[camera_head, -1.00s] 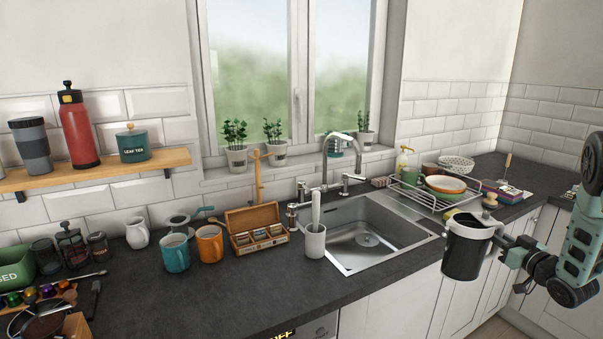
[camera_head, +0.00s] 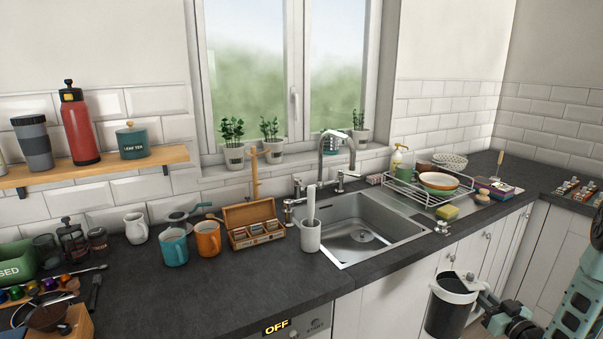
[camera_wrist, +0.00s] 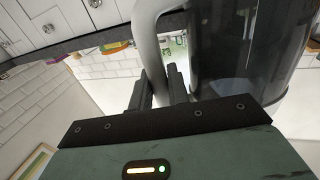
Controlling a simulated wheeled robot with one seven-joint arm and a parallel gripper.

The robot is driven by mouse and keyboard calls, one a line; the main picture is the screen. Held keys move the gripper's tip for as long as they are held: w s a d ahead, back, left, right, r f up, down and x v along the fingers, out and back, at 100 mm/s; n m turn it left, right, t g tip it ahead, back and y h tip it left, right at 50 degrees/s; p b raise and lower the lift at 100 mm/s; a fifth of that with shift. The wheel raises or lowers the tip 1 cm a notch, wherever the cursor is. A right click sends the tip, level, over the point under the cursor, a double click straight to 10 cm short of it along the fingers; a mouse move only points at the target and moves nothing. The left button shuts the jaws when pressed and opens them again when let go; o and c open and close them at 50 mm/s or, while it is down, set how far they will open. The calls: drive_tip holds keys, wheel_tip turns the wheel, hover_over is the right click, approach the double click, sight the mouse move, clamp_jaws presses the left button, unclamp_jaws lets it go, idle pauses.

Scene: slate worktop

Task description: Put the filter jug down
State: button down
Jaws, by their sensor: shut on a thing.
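The filter jug (camera_head: 449,308) is dark with a white rim and handle. It hangs in the air in front of the white cupboard doors, below the worktop's front edge, at the lower right of the head view. My gripper (camera_head: 484,301) is on its right side, at the handle. In the wrist view the jug's dark body (camera_wrist: 245,45) fills the upper right, and its pale handle (camera_wrist: 149,45) runs down between the fingers of my gripper (camera_wrist: 160,88). The gripper is shut on the handle. The jug's underside is not clearly shown.
The slate worktop (camera_head: 230,290) has free room at the front, left of the sink (camera_head: 365,236). Blue (camera_head: 174,248) and orange (camera_head: 207,239) mugs, a tea box (camera_head: 255,225) and a white brush holder (camera_head: 311,236) stand behind. A dish rack (camera_head: 420,188) is right of the sink.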

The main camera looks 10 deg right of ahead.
drive_tip(key=s+a+f, duration=0.4)
drive_tip(key=a, duration=0.3)
drive_tip(key=s+a+f, duration=0.4)
drive_tip(key=a+f, duration=0.1)
drive_tip(key=a, duration=0.2)
drive_tip(key=s+a+r+h, duration=0.1)
drive_tip(key=a+r, duration=0.7)
drive_tip(key=a, duration=0.4)
drive_tip(key=shift+s+m+h+b, duration=0.3)
drive_tip(key=shift+m+b, duration=0.1)
drive_tip(key=shift+b, duration=0.05)
drive_tip(key=shift+d, duration=0.2)
drive_tip(key=shift+a, duration=0.15)
drive_tip(key=shift+s, duration=0.1)
